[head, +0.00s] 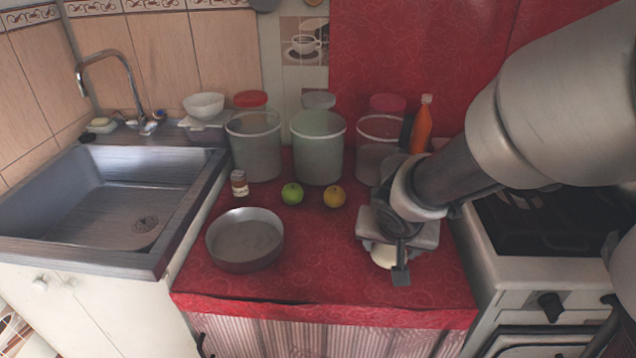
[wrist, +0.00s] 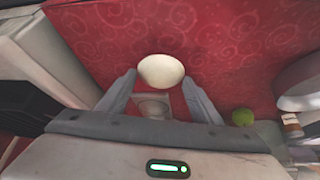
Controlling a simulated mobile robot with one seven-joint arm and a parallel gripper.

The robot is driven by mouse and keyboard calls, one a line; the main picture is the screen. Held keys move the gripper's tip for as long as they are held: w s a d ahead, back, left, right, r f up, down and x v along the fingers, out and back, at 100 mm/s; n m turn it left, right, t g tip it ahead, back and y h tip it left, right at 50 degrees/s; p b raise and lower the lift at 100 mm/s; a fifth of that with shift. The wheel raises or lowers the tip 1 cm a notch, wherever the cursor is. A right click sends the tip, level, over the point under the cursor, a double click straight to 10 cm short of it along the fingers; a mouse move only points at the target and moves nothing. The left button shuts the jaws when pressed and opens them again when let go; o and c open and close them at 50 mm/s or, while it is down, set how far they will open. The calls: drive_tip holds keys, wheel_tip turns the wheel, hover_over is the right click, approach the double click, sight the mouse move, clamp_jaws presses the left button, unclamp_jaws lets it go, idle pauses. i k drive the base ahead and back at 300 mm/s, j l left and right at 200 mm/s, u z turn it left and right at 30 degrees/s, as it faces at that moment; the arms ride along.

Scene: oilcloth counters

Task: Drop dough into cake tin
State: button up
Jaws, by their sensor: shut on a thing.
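The dough is a pale cream, rounded lump (head: 383,258) under my gripper (head: 390,262) at the right part of the red counter in the head view. In the wrist view my gripper (wrist: 159,88) is shut on the dough (wrist: 161,71), which sits between the fingertips. I cannot tell whether the dough touches the cloth. The cake tin (head: 250,263) is a round, shallow grey pan at the left front of the counter, apart from my gripper. It looks empty. Part of the tin (wrist: 300,88) shows at the right edge of the wrist view.
A green apple (head: 292,193), a yellow fruit (head: 334,195) and a small jar (head: 239,183) stand behind the tin. Large canisters (head: 318,148) and an orange bottle (head: 421,125) line the back. The sink (head: 120,200) is left, the stove (head: 545,250) right. Cloth between tin and gripper is clear.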

sight(256, 244)
drive_tip(key=j, duration=0.8)
drive_tip(key=k+j, duration=0.15)
drive_tip(key=j, duration=0.65)
